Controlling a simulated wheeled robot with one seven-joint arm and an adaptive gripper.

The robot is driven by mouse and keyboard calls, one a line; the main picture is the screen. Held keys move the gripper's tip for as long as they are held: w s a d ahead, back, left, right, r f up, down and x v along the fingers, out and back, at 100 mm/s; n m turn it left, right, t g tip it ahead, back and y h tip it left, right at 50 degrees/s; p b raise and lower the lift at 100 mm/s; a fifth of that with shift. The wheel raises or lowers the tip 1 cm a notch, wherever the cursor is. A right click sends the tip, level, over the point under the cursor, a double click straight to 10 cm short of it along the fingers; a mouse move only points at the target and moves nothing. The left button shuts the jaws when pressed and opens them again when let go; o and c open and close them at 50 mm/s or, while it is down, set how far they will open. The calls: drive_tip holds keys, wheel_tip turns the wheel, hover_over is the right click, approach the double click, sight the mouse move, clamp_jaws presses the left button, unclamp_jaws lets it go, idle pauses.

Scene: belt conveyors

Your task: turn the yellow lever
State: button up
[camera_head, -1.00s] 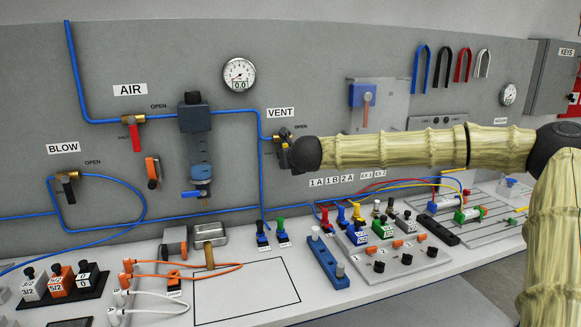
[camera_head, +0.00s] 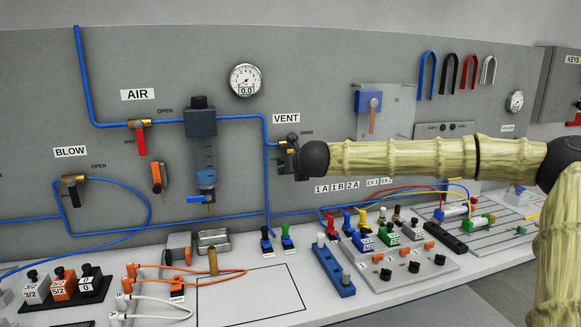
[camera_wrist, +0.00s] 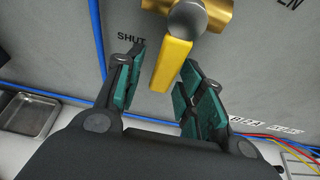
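The yellow lever (camera_wrist: 171,65) hangs from the round grey hub of a brass valve (camera_wrist: 220,12) in the wrist view. It points down and slightly left, beside the printed word SHUT. My gripper (camera_wrist: 160,77) is open, with one teal-padded finger on each side of the lever and visible gaps to it. The lever's lower end lies between the fingertips. In the head view my gripper (camera_head: 290,160) is at the valve under the VENT sign (camera_head: 286,118), and it hides the lever there.
A blue hose (camera_head: 266,180) runs down the panel left of my gripper. The AIR valve with a red lever (camera_head: 141,143) and the BLOW valve (camera_head: 72,181) are further left. The bench below holds switches, a metal tray (camera_head: 213,240) and a blue block (camera_head: 333,268).

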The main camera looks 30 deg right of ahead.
drive_tip(key=shift+r, duration=0.1)
drive_tip(key=v, duration=1.2)
idle(0.6)
